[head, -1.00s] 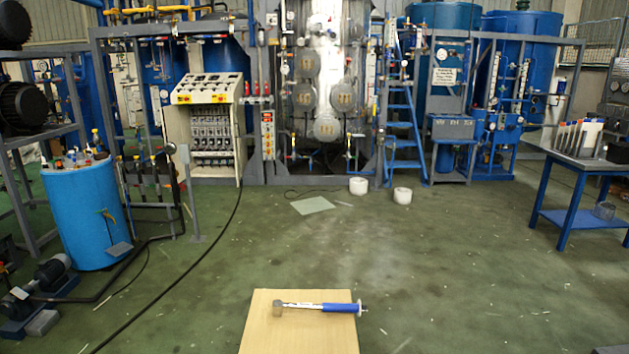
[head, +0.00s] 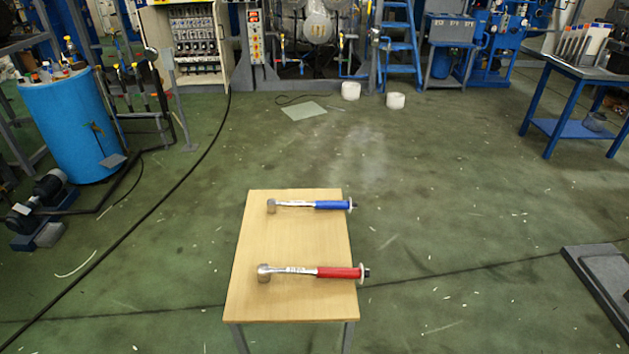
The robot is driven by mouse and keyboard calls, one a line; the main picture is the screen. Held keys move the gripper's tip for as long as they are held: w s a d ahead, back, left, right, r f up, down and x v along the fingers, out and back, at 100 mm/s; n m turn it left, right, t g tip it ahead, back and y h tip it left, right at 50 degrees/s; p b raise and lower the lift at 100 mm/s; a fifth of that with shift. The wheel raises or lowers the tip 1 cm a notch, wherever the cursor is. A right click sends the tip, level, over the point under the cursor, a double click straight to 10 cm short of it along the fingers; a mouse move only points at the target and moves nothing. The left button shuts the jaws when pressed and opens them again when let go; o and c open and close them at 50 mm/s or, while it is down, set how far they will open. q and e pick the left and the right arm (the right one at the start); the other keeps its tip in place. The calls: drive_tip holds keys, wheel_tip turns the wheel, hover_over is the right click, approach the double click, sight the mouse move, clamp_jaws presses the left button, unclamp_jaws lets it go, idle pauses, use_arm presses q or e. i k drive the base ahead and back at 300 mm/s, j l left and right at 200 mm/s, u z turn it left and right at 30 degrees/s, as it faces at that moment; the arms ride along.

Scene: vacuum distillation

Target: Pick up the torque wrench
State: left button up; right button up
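Two torque wrenches lie on a small wooden-topped table (head: 290,236) in the head view. The one with the blue handle (head: 331,205) lies across the far part of the top, its round metal head to the left. The one with the red handle (head: 338,272) lies across the near part, also with its head to the left and a pale disc near its right end. The red handle's end reaches slightly past the table's right edge. Neither of my grippers is in view.
Green floor around the table is mostly clear. A black cable runs along the floor at left, near a blue drum (head: 72,128). A blue-legged table (head: 575,75) stands at the back right. A dark grey platform (head: 605,275) lies at the right edge.

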sight(273, 203)
drive_tip(key=z, duration=0.8)
drive_tip(key=i+l+z, duration=0.1)
drive_tip(key=z, duration=0.3)
drive_tip(key=i+l+z, duration=0.15)
drive_tip(key=z, duration=0.3)
drive_tip(key=i+l+z, duration=0.15)
drive_tip(key=z, duration=0.25)
drive_tip(key=i+l+z, duration=0.1)
drive_tip(key=z, duration=0.3)
drive_tip(key=i+u, duration=0.7)
drive_tip(key=i, duration=0.15)
drive_tip(key=i+l+u, duration=0.15)
drive_tip(key=i+u, duration=0.2)
drive_tip(key=i+j+u, duration=0.25)
drive_tip(key=i+u, duration=0.65)
drive_tip(key=i, duration=0.2)
drive_tip(key=i+l+u, duration=0.2)
drive_tip(key=i+u, duration=0.25)
drive_tip(key=i+j+u, duration=0.1)
drive_tip(key=i+u, duration=0.2)
drive_tip(key=i, duration=0.25)
drive_tip(key=i+u, duration=0.35)
drive_tip(key=i, duration=0.2)
drive_tip(key=i+l+u, duration=0.3)
drive_tip(key=i, duration=0.25)
drive_tip(key=i+l+u, duration=0.2)
drive_tip(key=i+u, duration=0.15)
drive_tip(key=i, duration=0.15)
